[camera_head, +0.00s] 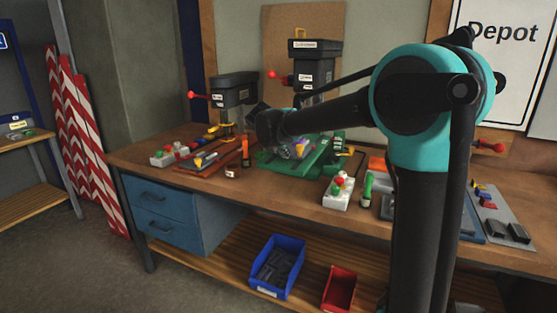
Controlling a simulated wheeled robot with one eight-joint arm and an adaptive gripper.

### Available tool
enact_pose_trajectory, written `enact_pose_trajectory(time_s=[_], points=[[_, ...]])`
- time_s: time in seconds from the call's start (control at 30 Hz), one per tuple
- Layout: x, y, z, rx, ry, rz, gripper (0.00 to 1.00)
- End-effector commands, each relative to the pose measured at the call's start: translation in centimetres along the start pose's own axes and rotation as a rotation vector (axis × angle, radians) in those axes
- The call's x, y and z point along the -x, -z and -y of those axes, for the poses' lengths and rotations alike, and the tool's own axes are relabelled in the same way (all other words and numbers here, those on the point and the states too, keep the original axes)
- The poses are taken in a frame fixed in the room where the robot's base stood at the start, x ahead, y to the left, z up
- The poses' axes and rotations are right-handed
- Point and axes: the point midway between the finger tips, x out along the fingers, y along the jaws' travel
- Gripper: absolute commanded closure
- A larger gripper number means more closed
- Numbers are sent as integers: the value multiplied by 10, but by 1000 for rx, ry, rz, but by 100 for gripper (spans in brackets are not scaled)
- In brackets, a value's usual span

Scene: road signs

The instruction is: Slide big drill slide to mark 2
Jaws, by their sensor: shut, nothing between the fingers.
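The big drill (316,70) stands at the back of the workbench, dark, with small labels and a red-knobbed lever on its left. Its green base (325,160) lies on the bench in front of it. A grey and purple shape (297,149) sits on this base; I cannot tell whether it is the slide. Mark 2 is too small to make out. My gripper (268,126) is at the far end of my dark arm, left of the big drill's column and in front of it. It is shut and empty; its fingertips are hard to make out. Contact with the slide cannot be seen.
A smaller drill (233,92) stands to the left, with a red-brown base (205,168). Button boxes (340,191) and (170,154) sit near the bench's front edge. Blue (278,265) and red (340,289) bins stand on the lower shelf.

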Motion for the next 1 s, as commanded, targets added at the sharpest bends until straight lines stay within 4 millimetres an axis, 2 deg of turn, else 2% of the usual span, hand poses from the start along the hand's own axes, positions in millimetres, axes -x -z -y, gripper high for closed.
enact_pose_trajectory(time_s=[0.03, 0.2, 0.5, 0.7, 1.0], points=[[-11, -10, 1, -5, 3, 0, 100], [-40, -39, 1, -4, 2, 0, 100], [-77, -76, 1, -2, 1, -1, 100], [-88, -88, 0, 0, 0, 0, 100], [-91, -91, 0, 0, 0, 0, 100]])
